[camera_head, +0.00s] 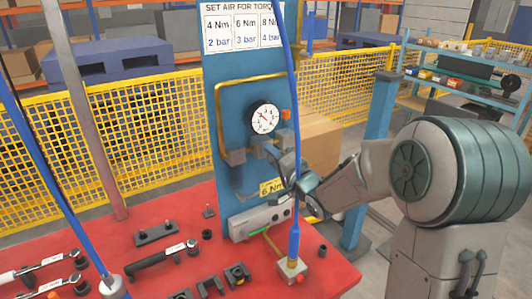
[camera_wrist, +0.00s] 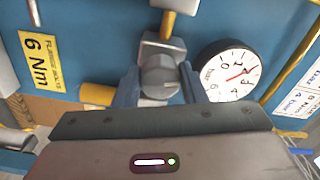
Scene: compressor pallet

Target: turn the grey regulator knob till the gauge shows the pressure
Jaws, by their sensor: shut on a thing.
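The grey regulator knob (camera_wrist: 160,75) sits between my gripper's two fingers (camera_wrist: 158,88) in the wrist view, and they are shut on it from both sides. In the head view my gripper (camera_head: 268,158) reaches the blue panel from the right and hides most of the knob. The round white gauge (camera_head: 264,119) is just above it on the panel. The gauge also shows in the wrist view (camera_wrist: 230,72), right of the knob, with a red needle. The exact reading is too small to tell. A yellow tag (camera_wrist: 37,60) reads 6 Nm.
The sign (camera_head: 243,27) pairs 4 Nm with 2 bar, 6 Nm with 3 bar and 8 Nm with 4 bar. A blue hose (camera_head: 293,100) hangs before the panel, left of my forearm. Torque wrenches (camera_head: 160,257) and small parts lie on the red table (camera_head: 130,285).

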